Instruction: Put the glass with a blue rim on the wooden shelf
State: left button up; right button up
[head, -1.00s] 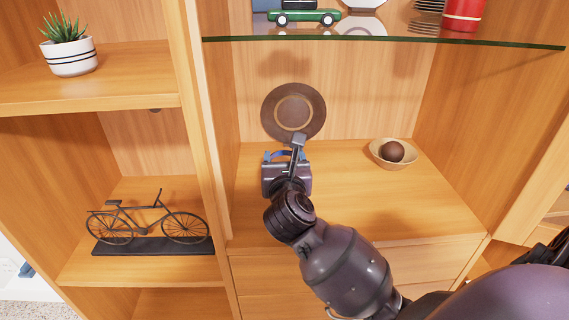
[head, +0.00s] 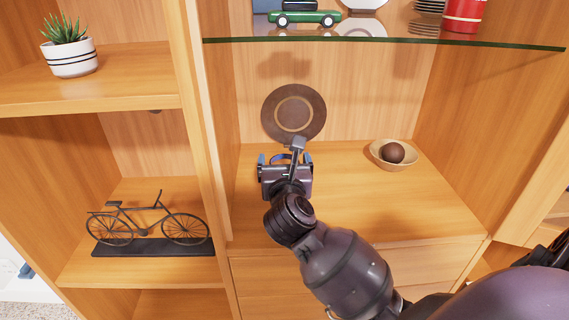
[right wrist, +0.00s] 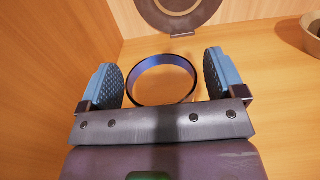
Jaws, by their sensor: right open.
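The glass with a blue rim (right wrist: 163,59) stands between the spread fingers of my right gripper (right wrist: 165,82), with a gap on each side. In the right wrist view I look down into its round opening; its lower body is hidden by the gripper. In the head view a bit of the blue rim (head: 277,156) shows past the right gripper (head: 284,161), which is open. The glass appears to stand on the wooden shelf (head: 370,205), towards its back left, in front of the brown plate. My left gripper is not in view.
A brown round plate (head: 294,113) stands against the back panel. A bowl with a dark ball (head: 392,153) is at the back right. A glass shelf (head: 380,42) with a green toy car (head: 304,18) hangs above. The middle and front of the wooden shelf are clear.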

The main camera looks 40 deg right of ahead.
jog(key=b+v, duration=0.1)
jog(key=v, duration=1.1)
jog(key=shift+f, duration=0.1)
jog(key=shift+w, duration=0.1)
